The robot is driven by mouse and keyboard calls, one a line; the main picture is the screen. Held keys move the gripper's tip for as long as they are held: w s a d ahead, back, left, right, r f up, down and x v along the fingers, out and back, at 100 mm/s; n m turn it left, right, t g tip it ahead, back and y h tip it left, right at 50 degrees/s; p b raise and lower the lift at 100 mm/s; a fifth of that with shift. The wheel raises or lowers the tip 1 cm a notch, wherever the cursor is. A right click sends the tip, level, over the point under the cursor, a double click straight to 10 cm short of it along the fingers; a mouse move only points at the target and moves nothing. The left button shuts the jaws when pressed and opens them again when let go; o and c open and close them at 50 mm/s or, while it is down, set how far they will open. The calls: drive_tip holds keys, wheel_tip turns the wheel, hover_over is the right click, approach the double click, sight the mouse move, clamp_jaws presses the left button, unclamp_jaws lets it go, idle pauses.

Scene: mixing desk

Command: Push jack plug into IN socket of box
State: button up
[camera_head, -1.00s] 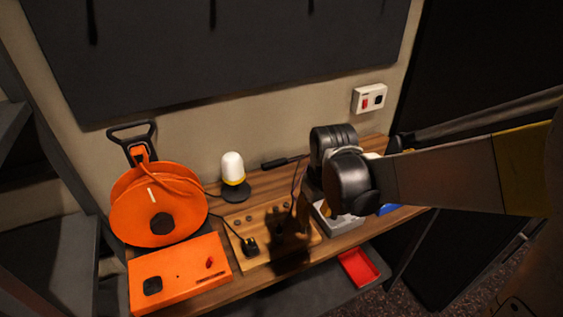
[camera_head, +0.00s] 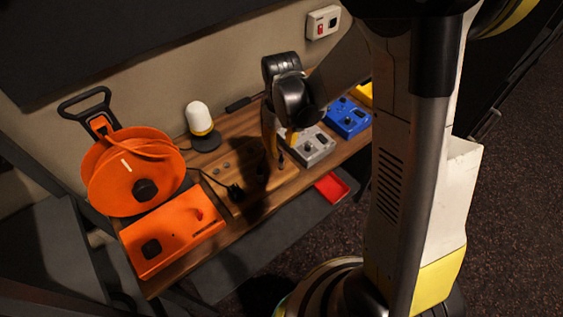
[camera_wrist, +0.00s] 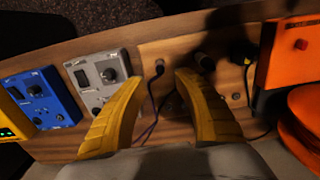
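My gripper (camera_head: 279,150) points down over the desk, left of a grey box (camera_head: 312,147). In the wrist view its two yellow fingers (camera_wrist: 160,82) are apart, with nothing held between them. A small dark plug (camera_wrist: 159,71) with a thin purple cable stands on the wood, in the gap between the fingertips; it looks like the jack plug. The grey box (camera_wrist: 102,78) lies left of the fingers there, with a dark knob on top. A blue box (camera_head: 347,117) lies beyond it. Socket labels are too small to read.
An orange cable reel (camera_head: 128,178) and orange box (camera_head: 172,232) fill the desk's left end. A white lamp (camera_head: 199,118) stands behind. A black plug (camera_head: 236,192) lies left of my gripper. Another dark upright piece (camera_wrist: 205,63) is near the right finger.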

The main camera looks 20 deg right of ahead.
sight(281, 158)
wheel_tip(281, 158, down, 9)
drive_tip(key=b, duration=0.6)
drive_tip(key=shift+r+b, duration=0.1)
drive_tip(key=shift+b, duration=0.3)
idle(0.9)
clamp_jaws()
drive_tip(key=shift+r, duration=0.15)
drive_tip(key=shift+r+p, duration=1.95)
drive_tip(key=shift+r, duration=1)
drive_tip(key=shift+a, duration=0.1)
